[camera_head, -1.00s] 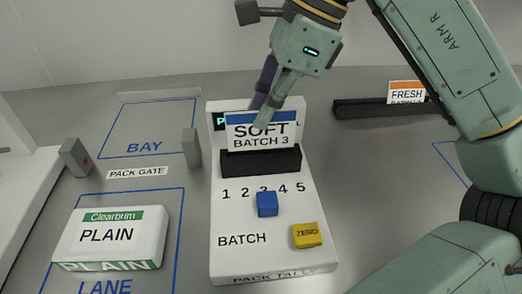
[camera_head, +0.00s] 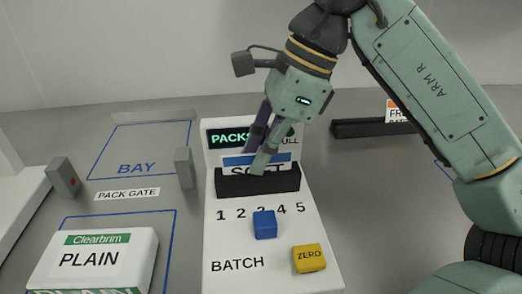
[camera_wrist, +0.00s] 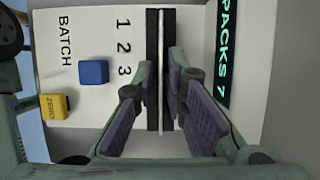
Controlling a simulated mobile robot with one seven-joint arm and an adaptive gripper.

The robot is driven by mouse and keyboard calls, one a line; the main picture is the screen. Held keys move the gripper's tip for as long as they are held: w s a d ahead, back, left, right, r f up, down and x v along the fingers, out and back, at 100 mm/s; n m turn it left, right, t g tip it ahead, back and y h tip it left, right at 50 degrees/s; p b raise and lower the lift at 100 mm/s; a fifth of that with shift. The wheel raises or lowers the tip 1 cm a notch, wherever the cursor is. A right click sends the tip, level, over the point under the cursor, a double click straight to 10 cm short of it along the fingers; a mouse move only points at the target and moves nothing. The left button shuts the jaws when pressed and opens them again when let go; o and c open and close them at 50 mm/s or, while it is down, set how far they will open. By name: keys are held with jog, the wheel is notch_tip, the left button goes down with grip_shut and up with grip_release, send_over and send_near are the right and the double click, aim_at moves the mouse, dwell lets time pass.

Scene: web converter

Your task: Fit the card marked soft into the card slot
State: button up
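The soft card (camera_head: 238,161) stands upright in the black card slot (camera_head: 228,184) on the white pack tally panel. Its blue top band and the upper part of the word SOFT show above the slot; the rest is hidden inside it. In the wrist view the card's edge (camera_wrist: 160,60) is a thin pale line along the slot (camera_wrist: 152,90). My gripper (camera_head: 257,162) is at the card, with one finger on each side. In the wrist view the gripper (camera_wrist: 159,85) shows gaps between its fingertips and the card, so it looks open.
Below the slot are numbers, a blue block (camera_head: 265,225) and a yellow ZERO button (camera_head: 309,258). A lit PACKS display (camera_head: 229,137) stands behind the slot. A PLAIN pack (camera_head: 95,262) lies at left near grey gate posts (camera_head: 184,168). A black rack (camera_head: 360,128) holds a FRESH card at right.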

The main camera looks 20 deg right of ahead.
jog(key=shift+o, duration=0.8)
jog(key=shift+d+r+p, duration=0.1)
jog(key=shift+r+p, duration=0.4)
jog(key=shift+r, duration=0.05)
jog(key=p+v, duration=0.9)
jog(key=v, duration=0.2)
jog(key=shift+d+p, duration=0.2)
jog(key=shift+p, duration=0.2)
